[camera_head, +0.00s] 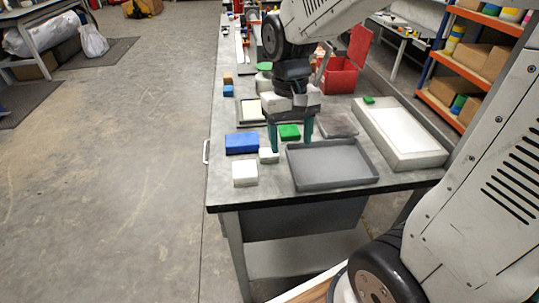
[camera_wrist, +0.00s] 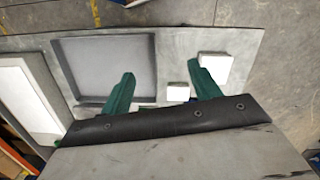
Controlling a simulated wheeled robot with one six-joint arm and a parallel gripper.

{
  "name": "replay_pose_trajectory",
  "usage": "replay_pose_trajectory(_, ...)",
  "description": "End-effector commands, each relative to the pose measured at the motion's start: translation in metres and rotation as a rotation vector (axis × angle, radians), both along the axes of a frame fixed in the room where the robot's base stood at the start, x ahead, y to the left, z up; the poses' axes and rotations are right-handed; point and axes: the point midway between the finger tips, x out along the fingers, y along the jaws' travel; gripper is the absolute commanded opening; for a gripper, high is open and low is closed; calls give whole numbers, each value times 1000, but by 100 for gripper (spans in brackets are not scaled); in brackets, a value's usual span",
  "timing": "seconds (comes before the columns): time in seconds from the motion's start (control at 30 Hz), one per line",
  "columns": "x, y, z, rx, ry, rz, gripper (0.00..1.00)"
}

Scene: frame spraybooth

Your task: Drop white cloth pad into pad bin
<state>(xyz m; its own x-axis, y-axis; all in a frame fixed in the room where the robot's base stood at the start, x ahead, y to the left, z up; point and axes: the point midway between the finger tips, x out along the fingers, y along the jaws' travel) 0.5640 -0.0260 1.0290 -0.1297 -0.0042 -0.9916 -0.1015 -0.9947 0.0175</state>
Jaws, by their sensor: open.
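My gripper (camera_head: 291,146) is open and points down over the workbench, with its two green fingers apart; they also show in the wrist view (camera_wrist: 163,72). No held object shows between them. A small white block (camera_head: 268,155) lies beside the left finger, and a larger white block (camera_head: 245,173) lies nearer the front edge. Both show in the wrist view, the small one (camera_wrist: 178,93) and the larger one (camera_wrist: 215,68). I cannot tell which is the cloth pad. A shallow, empty grey tray (camera_head: 332,180) lies right of them. I cannot tell which container is the pad bin.
A blue block (camera_head: 241,142) lies left of my gripper, and a green block (camera_head: 289,132) shows between its fingers. A large white tray (camera_head: 400,135) stands at right, and an open red box (camera_head: 340,76) behind.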

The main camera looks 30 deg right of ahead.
Motion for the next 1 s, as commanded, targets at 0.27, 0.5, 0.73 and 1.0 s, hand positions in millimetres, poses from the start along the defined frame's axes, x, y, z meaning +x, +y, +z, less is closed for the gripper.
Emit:
replay_pose_trajectory(0.27,85,5,-42,-13,-46,-129,62)
replay_pose_trajectory(0.5,108,5,-48,-10,-129,-214,62)
replay_pose_trajectory(0.73,105,6,-75,-9,-127,-211,62)
replay_pose_trajectory(1.0,102,6,-110,-9,-128,-211,62)
